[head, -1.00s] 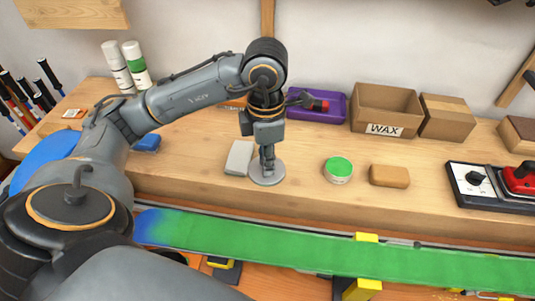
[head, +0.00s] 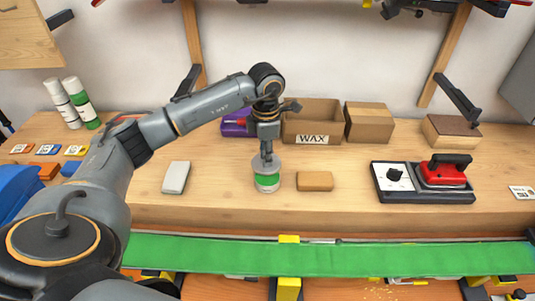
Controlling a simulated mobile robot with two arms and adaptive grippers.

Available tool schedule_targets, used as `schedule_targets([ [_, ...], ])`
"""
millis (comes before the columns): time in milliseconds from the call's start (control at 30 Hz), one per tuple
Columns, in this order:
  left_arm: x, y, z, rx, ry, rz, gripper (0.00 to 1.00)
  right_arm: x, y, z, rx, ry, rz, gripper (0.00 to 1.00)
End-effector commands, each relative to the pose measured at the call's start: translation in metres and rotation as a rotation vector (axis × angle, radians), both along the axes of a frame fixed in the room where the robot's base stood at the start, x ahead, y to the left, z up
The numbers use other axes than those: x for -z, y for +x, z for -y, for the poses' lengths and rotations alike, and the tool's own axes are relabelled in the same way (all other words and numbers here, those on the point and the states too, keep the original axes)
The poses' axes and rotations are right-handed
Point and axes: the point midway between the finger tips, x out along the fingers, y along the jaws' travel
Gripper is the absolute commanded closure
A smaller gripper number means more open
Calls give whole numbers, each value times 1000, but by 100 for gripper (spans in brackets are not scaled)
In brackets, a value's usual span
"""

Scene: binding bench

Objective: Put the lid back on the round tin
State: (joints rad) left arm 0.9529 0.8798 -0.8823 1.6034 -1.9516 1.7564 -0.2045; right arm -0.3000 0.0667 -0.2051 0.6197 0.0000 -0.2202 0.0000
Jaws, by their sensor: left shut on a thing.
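My left gripper (head: 267,156) is shut on a round grey lid (head: 258,167) and points straight down. The lid is level and lines up with the round tin (head: 267,182) on the bench. The tin is upright, with green showing just below the lid's near edge and a pale lower side. The lid hides the back of the tin's top. I cannot tell whether the lid touches the tin or hangs just above it. My right gripper is not in view.
A tan block (head: 315,181) lies close to the tin's right. A grey-white block (head: 176,177) lies to its left. The WAX box (head: 312,138) and purple tray (head: 233,128) stand behind. A red iron (head: 446,173) is further right.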

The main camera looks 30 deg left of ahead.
Motion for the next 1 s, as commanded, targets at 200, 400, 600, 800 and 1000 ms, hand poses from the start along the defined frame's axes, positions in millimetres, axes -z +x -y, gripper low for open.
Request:
schedule_targets([
  [200,24,-1,1,1,-1,-2,100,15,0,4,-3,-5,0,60],
  [400,44,0,1,0,0,0,100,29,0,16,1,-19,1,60],
  [600,53,0,1,0,0,0,100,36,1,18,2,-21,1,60],
  [800,52,0,1,0,-1,-1,100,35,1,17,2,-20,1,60],
  [1000,52,0,1,0,-1,-1,100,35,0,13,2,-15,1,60],
])
